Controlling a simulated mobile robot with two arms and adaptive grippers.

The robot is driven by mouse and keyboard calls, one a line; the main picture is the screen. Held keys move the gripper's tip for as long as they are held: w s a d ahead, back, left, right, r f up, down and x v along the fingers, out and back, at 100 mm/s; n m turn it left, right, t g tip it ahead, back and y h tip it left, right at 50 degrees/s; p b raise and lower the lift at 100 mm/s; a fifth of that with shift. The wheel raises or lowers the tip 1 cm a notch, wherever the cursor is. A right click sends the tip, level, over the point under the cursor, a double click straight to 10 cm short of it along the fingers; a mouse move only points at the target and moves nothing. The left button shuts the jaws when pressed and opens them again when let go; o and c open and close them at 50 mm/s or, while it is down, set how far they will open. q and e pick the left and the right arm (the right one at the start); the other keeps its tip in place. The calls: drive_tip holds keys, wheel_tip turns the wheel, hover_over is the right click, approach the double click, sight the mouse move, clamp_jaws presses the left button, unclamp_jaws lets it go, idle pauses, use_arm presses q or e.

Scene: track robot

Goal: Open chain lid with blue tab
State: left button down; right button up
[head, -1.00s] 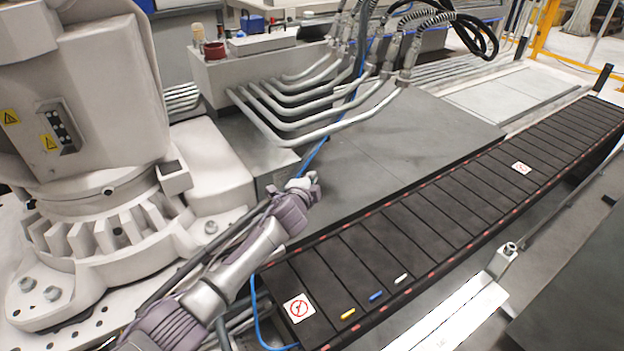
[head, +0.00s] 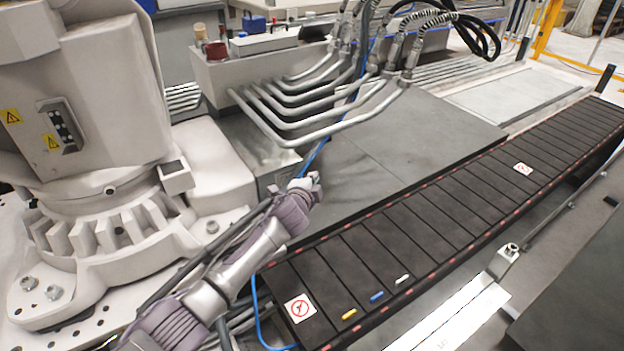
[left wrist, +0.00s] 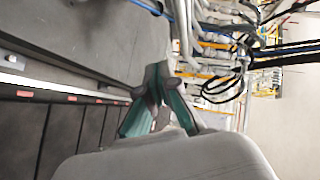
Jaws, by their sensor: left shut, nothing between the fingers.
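The cable chain (head: 440,225) is a long row of dark lids running from the lower middle to the far right in the head view. My right gripper is not in view.
A large pale robot base (head: 110,200) stands at the left. Bent metal pipes (head: 310,115) and black hoses (head: 470,30) rise behind the grey plate (head: 400,140). A blue cable (head: 258,315) hangs by the chain's near end. The space above the lids is clear.

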use_arm(q)
drive_tip(key=shift+s, duration=0.1)
drive_tip(key=v, duration=1.2)
